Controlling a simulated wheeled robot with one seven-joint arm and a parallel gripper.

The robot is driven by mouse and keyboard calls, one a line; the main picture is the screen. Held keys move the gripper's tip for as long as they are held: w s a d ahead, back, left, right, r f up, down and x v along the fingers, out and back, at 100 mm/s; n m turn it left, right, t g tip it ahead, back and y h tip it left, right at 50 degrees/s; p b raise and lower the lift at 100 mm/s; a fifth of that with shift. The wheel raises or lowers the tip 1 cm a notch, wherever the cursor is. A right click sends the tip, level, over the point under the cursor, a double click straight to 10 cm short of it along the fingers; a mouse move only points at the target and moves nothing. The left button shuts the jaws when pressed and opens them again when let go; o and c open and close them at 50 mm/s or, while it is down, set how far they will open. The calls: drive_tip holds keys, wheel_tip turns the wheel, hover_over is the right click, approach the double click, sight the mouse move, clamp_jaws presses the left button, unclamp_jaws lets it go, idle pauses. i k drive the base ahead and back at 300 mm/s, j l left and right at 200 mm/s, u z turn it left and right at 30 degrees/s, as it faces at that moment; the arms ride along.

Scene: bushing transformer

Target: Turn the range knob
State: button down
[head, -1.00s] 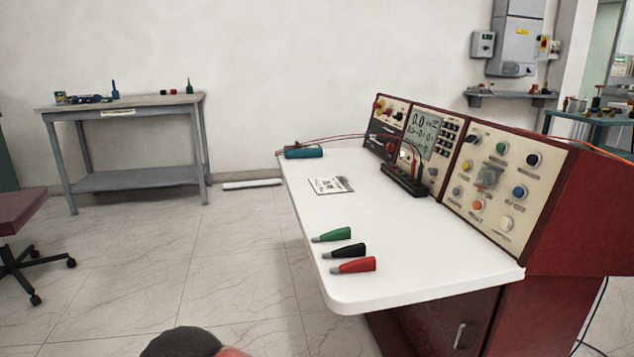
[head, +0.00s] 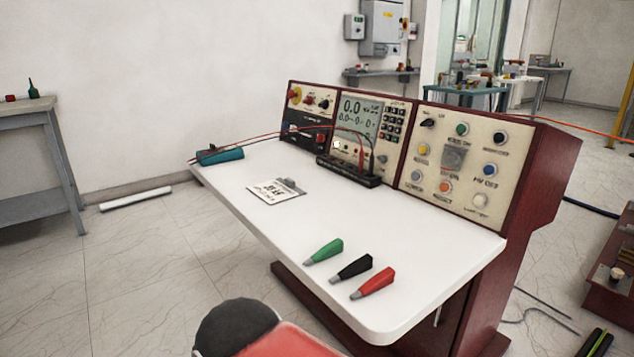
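The red test console stands on the right of the head view, with a white worktop (head: 400,222) before it. Its right panel (head: 471,128) carries several coloured round controls and a black knob (head: 427,123) at its upper left. Its left panel (head: 313,117) has a yellow-and-red control (head: 294,96) and dark knobs (head: 324,104). The labels are too small to read, so I cannot tell which is the range knob. The middle panel has a display (head: 359,116) showing 0.0 and a keypad (head: 394,123). My gripper is not in view.
Green (head: 324,251), black (head: 351,268) and red (head: 373,282) clips lie near the worktop's front. A card (head: 272,192) and a teal box (head: 220,155) lie farther back. A dark rounded, red-topped object (head: 245,330) shows at the bottom edge.

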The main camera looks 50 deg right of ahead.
sight(325, 103)
drive_tip(key=i+z, duration=0.4)
drive_tip(key=i+j+z, duration=0.15)
drive_tip(key=z, duration=0.3)
drive_tip(key=i+j+z, duration=0.25)
drive_tip(key=z, duration=0.15)
drive_tip(key=i+j+z, duration=0.2)
drive_tip(key=z, duration=0.2)
drive_tip(key=i+j+z, duration=0.15)
drive_tip(key=j+z, duration=0.3)
drive_tip(key=i+j+z, duration=0.2)
drive_tip(key=j, duration=0.2)
drive_tip(key=k, duration=0.1)
